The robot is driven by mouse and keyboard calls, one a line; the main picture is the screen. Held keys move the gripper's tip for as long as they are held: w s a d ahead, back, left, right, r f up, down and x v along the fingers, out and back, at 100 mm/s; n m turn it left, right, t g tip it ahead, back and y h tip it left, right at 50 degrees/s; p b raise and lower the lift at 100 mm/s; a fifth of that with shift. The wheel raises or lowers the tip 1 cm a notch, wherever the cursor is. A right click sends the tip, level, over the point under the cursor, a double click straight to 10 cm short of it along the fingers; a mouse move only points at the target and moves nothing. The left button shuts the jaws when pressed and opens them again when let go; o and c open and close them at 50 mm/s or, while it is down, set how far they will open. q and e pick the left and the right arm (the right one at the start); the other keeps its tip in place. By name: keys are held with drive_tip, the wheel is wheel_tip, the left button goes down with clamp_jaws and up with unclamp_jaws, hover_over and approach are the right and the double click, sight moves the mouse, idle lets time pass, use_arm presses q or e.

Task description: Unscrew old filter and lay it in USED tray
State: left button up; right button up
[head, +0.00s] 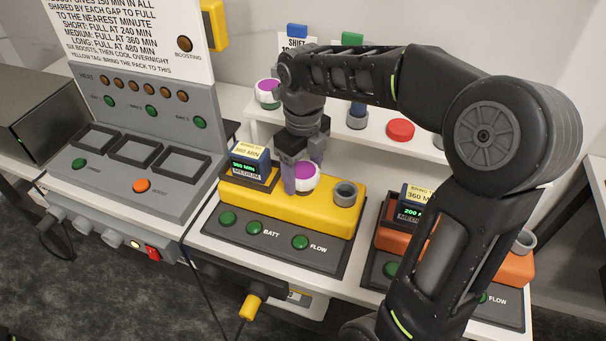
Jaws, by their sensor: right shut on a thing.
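A white filter with a purple top (306,179) sits on the yellow unit (262,202), between the medium battery pack and an open grey port. My right gripper (303,170) reaches down from above and is shut on this filter, its fingers on either side. The filter's lower edge meets the yellow housing; I cannot tell whether it is still threaded in. My left gripper is not in view. I see no tray that I can read as USED.
An orange unit (516,266) stands at right, partly behind my arm. A similar purple-topped filter (268,93), a blue-topped item (357,116) and a red disc (400,130) are on the back shelf. The grey charger (150,145) is at left.

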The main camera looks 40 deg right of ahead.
drive_tip(key=c, duration=0.3)
drive_tip(key=n, duration=0.3)
drive_tip(key=shift+r+n, duration=0.1)
drive_tip(key=shift+n, duration=0.3)
drive_tip(key=shift+c, duration=0.4)
drive_tip(key=n+p, duration=0.1)
drive_tip(key=n, duration=0.9)
drive_tip(key=shift+p, duration=0.35)
drive_tip(key=n, duration=0.4)
drive_tip(key=n+p, duration=0.1)
drive_tip(key=n, duration=0.8)
drive_tip(key=shift+n+p, duration=0.35)
drive_tip(key=shift+n, duration=0.05)
